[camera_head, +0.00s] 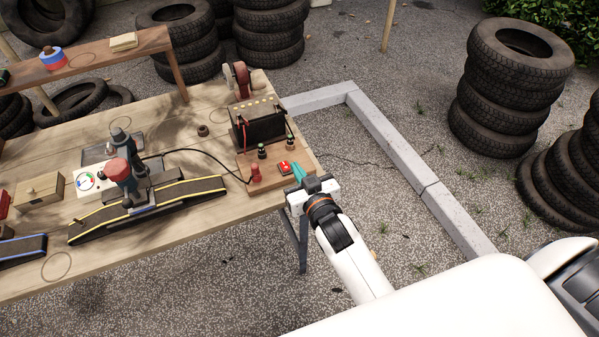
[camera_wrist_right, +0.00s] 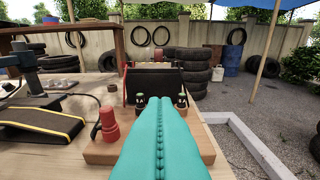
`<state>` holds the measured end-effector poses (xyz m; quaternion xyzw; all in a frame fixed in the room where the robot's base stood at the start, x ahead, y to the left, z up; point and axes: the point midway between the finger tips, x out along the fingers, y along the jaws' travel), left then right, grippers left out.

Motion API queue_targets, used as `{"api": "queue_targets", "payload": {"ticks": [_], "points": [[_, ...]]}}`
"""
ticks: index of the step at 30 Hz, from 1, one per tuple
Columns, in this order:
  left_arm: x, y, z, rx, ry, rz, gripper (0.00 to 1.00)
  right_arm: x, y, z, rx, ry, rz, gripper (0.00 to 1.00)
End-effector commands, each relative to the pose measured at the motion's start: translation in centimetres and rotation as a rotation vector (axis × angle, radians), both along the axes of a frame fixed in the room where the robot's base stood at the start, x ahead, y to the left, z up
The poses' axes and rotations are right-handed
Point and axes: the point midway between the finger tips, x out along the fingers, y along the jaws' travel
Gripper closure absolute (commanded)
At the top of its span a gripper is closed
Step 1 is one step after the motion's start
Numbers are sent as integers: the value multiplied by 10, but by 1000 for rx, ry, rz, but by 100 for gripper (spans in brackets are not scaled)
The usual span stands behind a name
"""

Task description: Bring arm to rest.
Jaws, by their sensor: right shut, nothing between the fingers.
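My right gripper (camera_head: 299,172) is at the right edge of the wooden table, close to a wooden board that holds a black battery-like box. Its teal fingers are shut together with nothing between them. In the right wrist view the shut fingers (camera_wrist_right: 160,125) reach forward over the board (camera_wrist_right: 102,152). A red switch (camera_head: 285,167) on the board lies just beside the fingertips in the head view. I cannot tell whether the fingers touch it. My left gripper is not in view.
A raised shelf (camera_head: 100,50) is at the back left. Tyre stacks (camera_head: 512,85) and a concrete kerb (camera_head: 395,145) are on the right. Gravel between is clear.

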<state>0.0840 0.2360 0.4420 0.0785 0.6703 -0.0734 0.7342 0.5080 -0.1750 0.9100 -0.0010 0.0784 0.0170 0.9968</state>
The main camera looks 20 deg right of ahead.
Motion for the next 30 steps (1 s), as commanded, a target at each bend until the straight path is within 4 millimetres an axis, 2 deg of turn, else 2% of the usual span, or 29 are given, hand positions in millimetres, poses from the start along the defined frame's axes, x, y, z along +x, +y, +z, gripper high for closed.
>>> {"api": "queue_targets", "payload": {"ticks": [5, 22, 23, 26, 29, 30], "points": [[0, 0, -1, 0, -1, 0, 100, -9, 0, 4, -1, 1, 0, 100], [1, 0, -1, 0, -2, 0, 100, -9, 0, 0, -1, 8, 1, 100], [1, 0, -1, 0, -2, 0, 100, -9, 0, -4, -2, 16, 3, 100], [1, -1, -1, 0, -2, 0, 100, -13, 3, -38, -10, 82, 15, 100], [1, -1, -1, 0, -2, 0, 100, -25, 7, -96, -27, 198, 36, 100], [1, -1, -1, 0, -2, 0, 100, -33, 8, -123, -35, 254, 45, 100]]}}
